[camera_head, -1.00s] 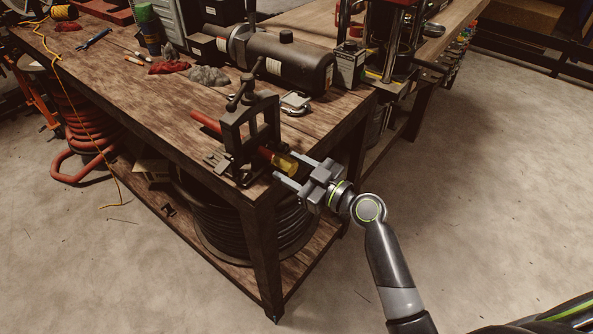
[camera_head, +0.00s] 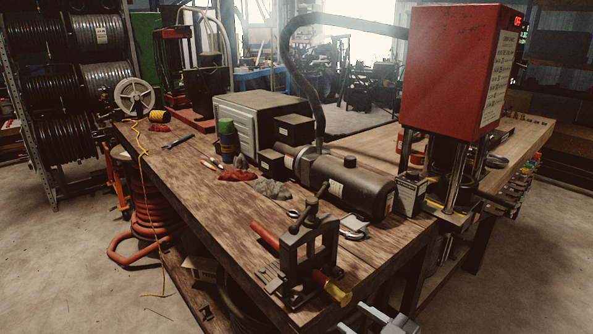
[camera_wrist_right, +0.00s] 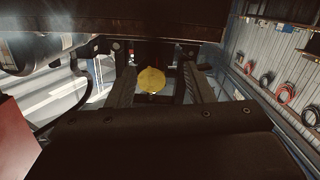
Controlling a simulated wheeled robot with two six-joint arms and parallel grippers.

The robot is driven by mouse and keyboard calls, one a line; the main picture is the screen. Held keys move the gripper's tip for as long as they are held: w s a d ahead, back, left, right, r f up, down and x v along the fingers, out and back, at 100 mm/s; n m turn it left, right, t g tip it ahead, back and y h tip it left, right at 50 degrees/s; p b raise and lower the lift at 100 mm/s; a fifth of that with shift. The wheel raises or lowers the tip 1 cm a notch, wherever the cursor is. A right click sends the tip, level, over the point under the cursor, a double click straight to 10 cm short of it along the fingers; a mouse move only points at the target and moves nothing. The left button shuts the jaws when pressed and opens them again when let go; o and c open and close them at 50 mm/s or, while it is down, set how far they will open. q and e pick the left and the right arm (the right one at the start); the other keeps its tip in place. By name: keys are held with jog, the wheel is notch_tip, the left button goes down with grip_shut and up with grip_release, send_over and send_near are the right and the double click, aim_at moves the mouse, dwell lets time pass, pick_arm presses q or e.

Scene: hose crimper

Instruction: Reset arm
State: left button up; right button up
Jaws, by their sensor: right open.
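A red hose (camera_head: 265,237) with a yellow end (camera_head: 338,294) runs through a dark bench vise (camera_head: 309,250) at the near corner of the wooden workbench. My right gripper (camera_head: 358,318) is at the bottom edge of the head view, just off the bench corner and near the yellow end. Only the front of this gripper shows there. In the right wrist view, the yellow end (camera_wrist_right: 152,80) appears round between the two spread fingers, with gaps on both sides. The right gripper is open and holds nothing. My left gripper is not in view.
The workbench (camera_head: 215,220) carries a dark cylindrical motor unit (camera_head: 345,187), red and grey rags, a green-capped can (camera_head: 228,140) and pliers (camera_head: 178,141). A red press (camera_head: 455,70) stands at the right. Open floor (camera_head: 500,270) lies at the lower right.

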jog(key=s+d+f+m+g+h, duration=0.3)
jog(key=s+d+f+h, duration=0.15)
jog(key=s+f, duration=0.4)
jog(key=s+d+f+m+g+h, duration=0.3)
jog(key=s+d+f+g+h, duration=0.15)
jog(key=s, duration=0.65)
jog(key=s+d+m+g+h, duration=0.2)
jog(key=s+d+m+h, duration=0.15)
jog(key=s+d, duration=0.45)
notch_tip(320, 180, down, 26)
jog(key=s+g, duration=0.1)
jog(key=s+a+f+g+y, duration=0.1)
jog(key=s+f, duration=1.4)
jog(key=shift+m, duration=0.35)
jog(key=shift+g, duration=0.25)
